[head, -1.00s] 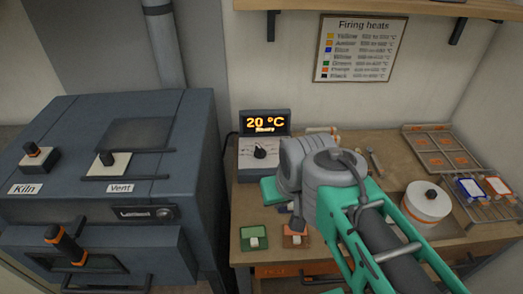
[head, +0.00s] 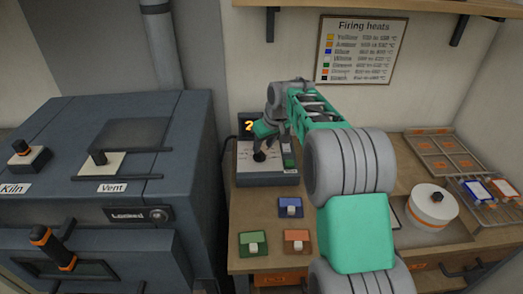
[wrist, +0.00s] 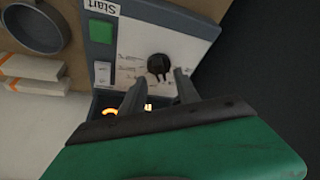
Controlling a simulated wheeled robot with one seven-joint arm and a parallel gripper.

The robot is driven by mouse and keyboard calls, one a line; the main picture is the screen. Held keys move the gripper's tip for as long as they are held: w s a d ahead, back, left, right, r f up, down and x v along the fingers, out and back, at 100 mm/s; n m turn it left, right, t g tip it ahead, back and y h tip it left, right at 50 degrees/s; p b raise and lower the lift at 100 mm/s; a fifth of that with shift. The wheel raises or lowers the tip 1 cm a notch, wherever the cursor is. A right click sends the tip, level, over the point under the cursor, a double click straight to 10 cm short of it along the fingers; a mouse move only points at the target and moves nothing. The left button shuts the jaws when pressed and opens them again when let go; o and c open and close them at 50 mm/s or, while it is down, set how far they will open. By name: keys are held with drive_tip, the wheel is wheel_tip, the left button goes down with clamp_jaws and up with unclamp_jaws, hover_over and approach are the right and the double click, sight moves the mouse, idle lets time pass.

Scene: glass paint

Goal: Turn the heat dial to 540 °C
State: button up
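The heat dial is a black knob (head: 259,156) on the pale sloping face of the grey control box (head: 266,180) at the back left of the bench. In the head view my gripper (head: 264,142) is just above the dial. The orange display (head: 247,125) is mostly hidden behind my arm; a "2" shows.
A green button (wrist: 101,31) labelled Start is on the same box, beside the dial. Blue (head: 290,207), green (head: 253,243) and orange (head: 297,241) cards lie in front. The kiln (head: 100,190) stands left.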

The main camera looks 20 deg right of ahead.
sight(261, 153)
drive_tip(key=x, duration=0.4)
drive_tip(key=shift+w+f+p, duration=0.15)
drive_tip(key=shift+p, duration=0.15)
drive_tip(key=shift+c, duration=0.6)
clamp_jaws()
